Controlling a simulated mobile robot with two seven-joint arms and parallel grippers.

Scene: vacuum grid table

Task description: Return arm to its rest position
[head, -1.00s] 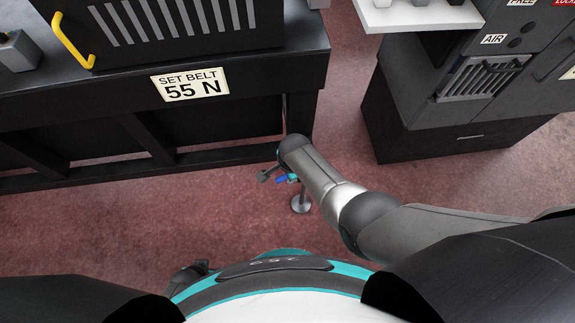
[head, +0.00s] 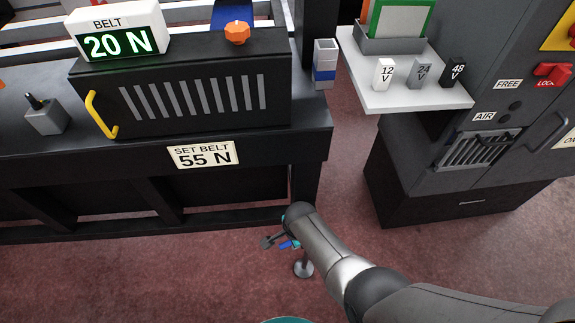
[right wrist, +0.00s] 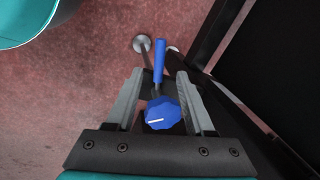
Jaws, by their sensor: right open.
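My right arm comes in from the lower right in the head view. Its gripper (head: 278,242) hangs low in front of the black bench, above the red floor, partly hidden by my own forearm. In the right wrist view the gripper (right wrist: 159,82) has its two grey fingers apart. A blue piece with a round knob and straight stem (right wrist: 162,112) shows between the fingers; I cannot tell whether it touches them. A bit of blue also shows by the gripper in the head view (head: 288,244). My left gripper is out of view.
The black bench (head: 235,152) carries a belt display (head: 120,42) reading 20 N and a yellow handle (head: 98,115). A white shelf (head: 400,98) and grey cabinet (head: 440,180) stand at right. A round metal foot (head: 303,269) is on the floor near my gripper.

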